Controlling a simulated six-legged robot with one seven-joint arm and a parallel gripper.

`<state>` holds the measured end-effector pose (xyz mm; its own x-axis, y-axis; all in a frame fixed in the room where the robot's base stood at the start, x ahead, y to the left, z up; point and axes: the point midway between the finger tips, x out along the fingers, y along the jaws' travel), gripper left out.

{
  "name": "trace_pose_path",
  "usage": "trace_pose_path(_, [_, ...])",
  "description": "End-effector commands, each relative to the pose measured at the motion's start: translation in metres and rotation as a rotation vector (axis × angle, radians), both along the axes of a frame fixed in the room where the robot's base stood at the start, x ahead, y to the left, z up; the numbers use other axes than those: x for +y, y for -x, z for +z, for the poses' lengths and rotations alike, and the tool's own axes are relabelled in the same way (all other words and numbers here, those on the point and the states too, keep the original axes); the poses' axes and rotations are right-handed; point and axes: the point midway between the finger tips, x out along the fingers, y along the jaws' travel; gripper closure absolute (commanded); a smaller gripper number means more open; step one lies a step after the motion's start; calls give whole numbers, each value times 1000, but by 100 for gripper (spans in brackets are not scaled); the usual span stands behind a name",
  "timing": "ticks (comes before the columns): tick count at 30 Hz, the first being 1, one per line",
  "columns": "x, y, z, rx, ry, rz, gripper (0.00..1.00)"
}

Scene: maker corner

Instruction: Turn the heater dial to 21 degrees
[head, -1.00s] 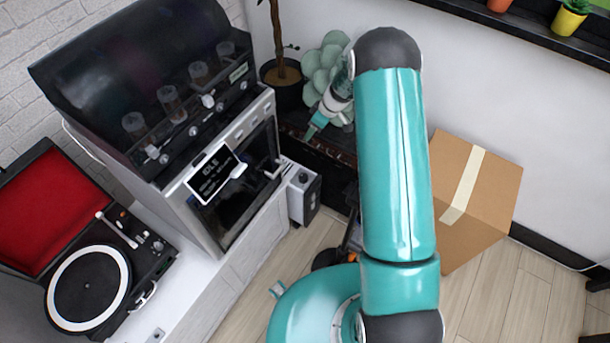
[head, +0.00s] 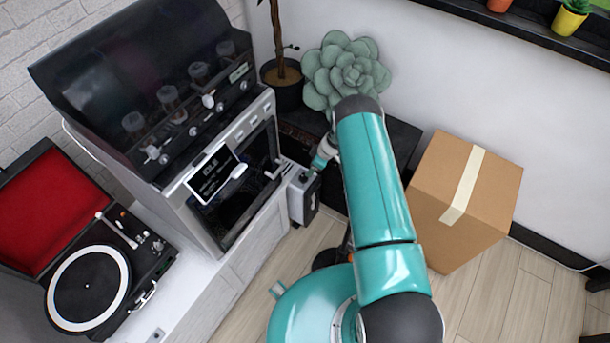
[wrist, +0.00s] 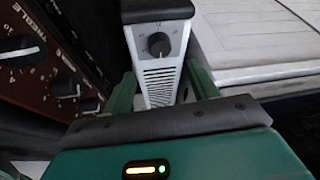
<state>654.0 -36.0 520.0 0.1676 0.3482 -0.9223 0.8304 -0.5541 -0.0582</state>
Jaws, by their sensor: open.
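The heater (head: 303,204) is a narrow white box with a dark top, standing on the floor beside the white cabinet. Its round dark dial (wrist: 158,45) shows on the vented front face in the wrist view, under the dark top. Small scale marks surround the dial, but its setting is too small to read. My gripper (head: 313,172) is at the heater's upper part in the head view. In the wrist view my gripper (wrist: 160,74) is open and empty, its green fingers on either side of the vented face below the dial. The dial is not between the fingertips.
A brown panel with knobs (wrist: 45,70) is close on the left in the wrist view. The white cabinet (head: 250,245) stands beside the heater, under the machine with a display (head: 210,180). A cardboard box (head: 463,195) and a succulent (head: 345,70) stand to the right and behind.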

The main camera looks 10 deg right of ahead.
Motion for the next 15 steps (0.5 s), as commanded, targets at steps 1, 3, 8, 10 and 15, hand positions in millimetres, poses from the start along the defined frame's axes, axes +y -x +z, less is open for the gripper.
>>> trace_pose_path(1, [4, 0, -11, 2, 0, 2, 41])
trace_pose_path(3, [8, -3, -22, 2, 1, 3, 41])
trace_pose_path(8, [18, -8, -47, 0, 2, 3, 41])
trace_pose_path(10, [22, -9, -57, 2, 1, 1, 41])
trace_pose_path(15, [28, -13, -75, 0, 1, 1, 41])
